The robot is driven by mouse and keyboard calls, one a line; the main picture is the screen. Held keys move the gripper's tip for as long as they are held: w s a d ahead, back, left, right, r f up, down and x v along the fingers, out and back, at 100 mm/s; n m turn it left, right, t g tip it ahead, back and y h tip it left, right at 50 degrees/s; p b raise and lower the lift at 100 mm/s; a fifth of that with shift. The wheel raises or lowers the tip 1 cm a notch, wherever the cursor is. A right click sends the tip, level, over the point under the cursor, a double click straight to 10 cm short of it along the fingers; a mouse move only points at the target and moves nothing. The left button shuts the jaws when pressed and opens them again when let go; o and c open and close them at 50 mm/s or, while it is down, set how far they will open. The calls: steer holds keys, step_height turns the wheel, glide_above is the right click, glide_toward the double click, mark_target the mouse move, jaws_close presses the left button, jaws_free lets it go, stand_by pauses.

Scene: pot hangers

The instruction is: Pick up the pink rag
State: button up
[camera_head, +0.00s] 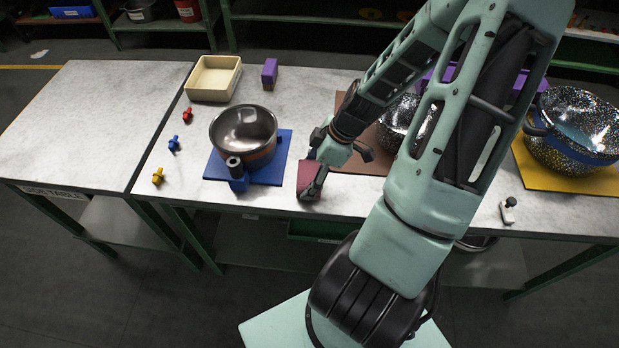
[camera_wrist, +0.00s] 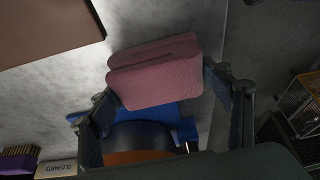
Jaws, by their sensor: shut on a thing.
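The pink rag (camera_head: 307,172) is a folded, thick block near the front edge of the table, just right of the blue mat. It shows large in the wrist view (camera_wrist: 158,75), lying between the two fingers. My gripper (camera_head: 314,183) points down over the rag and is shut on it, with a finger against each side in the wrist view (camera_wrist: 158,90). The finger partly hides the rag in the head view. I cannot tell whether the rag touches the table.
A metal pot (camera_head: 243,135) stands on the blue mat (camera_head: 270,172) to the left. A brown mat (camera_head: 350,160) lies to the right. A speckled pot (camera_head: 575,130) sits on a yellow mat (camera_head: 540,165). A cream bin (camera_head: 213,80) is at back left. The left side table (camera_head: 85,120) is bare.

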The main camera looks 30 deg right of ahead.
mark_target(306, 174)
steer(key=shift+c, duration=1.1)
steer(key=shift+r, duration=0.45)
step_height(306, 174, up, 2)
steer(key=shift+r, duration=0.1)
steer(key=s+d+r+p, duration=0.2)
steer(key=s+r+p, duration=0.3)
steer(key=s+r, duration=0.5)
steer(key=shift+s+d+p, duration=0.2)
steer(key=shift+s+p, duration=0.2)
steer(key=shift+s, duration=1.5)
